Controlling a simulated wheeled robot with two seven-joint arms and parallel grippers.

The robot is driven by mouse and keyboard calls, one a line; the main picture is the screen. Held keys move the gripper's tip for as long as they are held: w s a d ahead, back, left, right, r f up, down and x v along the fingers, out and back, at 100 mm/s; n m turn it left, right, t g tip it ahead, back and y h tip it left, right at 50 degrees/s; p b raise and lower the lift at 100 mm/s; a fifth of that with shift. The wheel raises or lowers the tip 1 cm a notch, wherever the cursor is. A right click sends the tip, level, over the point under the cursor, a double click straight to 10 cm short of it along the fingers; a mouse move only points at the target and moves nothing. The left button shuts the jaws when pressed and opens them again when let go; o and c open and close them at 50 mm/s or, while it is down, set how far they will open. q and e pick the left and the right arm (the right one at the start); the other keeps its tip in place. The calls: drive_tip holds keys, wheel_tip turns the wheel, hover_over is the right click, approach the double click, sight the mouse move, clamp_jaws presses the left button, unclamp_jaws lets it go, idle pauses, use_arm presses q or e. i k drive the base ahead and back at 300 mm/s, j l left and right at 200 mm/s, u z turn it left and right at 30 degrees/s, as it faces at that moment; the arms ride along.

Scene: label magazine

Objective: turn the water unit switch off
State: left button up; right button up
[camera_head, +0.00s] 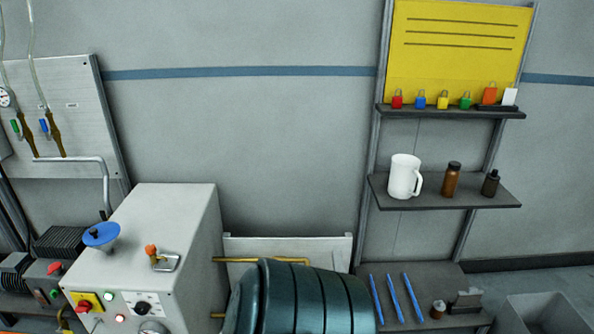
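A light grey box unit (165,225) stands at the lower left. Its front has a red rotary knob on a yellow plate (84,304), a black selector knob on a white plate (143,305), and small red and green indicators. A darker unit (48,285) at the left edge carries another red knob (55,267). No readable label shows which of these is the water unit switch, and the knob positions are too small to tell. Neither of my grippers is in view.
A blue handwheel (101,235) and an orange-tipped lever (152,251) sit on the grey box. A ribbed teal tank (305,300) stands beside it, near brass pipes. Right of it, shelves hold a white jug (404,177), bottles and coloured padlocks. A grey bin (545,315) is lower right.

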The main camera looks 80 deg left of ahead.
sight(84, 307)
drive_tip(key=u, duration=3.85)
